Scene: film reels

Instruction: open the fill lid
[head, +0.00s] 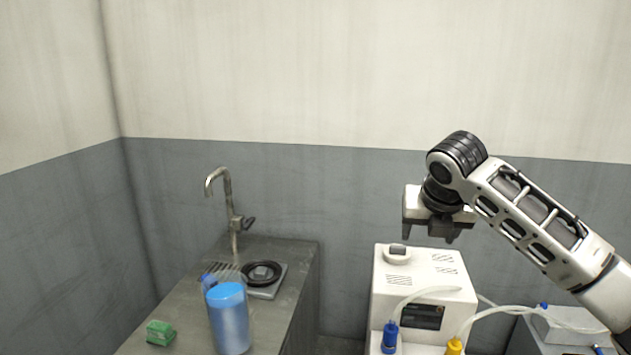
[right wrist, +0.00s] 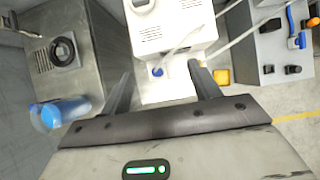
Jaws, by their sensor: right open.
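The fill lid (head: 397,253) looks to be the small grey-white cap on top of the white machine (head: 445,270), toward its left side, and it looks shut. In the right wrist view the cap (right wrist: 141,6) shows at the top edge, partly cut off. My right gripper (head: 430,236) is open and empty, above the machine and apart from the cap. In the right wrist view its two fingers (right wrist: 160,82) stand apart, with the machine's front (right wrist: 170,80) between and beyond them. My left gripper is not in view.
A blue-filled container (head: 228,315), a green block (head: 160,333) and a black round piece (head: 262,272) are on the grey sink counter (head: 190,305). Hoses run from the machine near a blue (head: 390,337) and a yellow fitting (head: 454,347). A grey box (head: 565,325) stands right.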

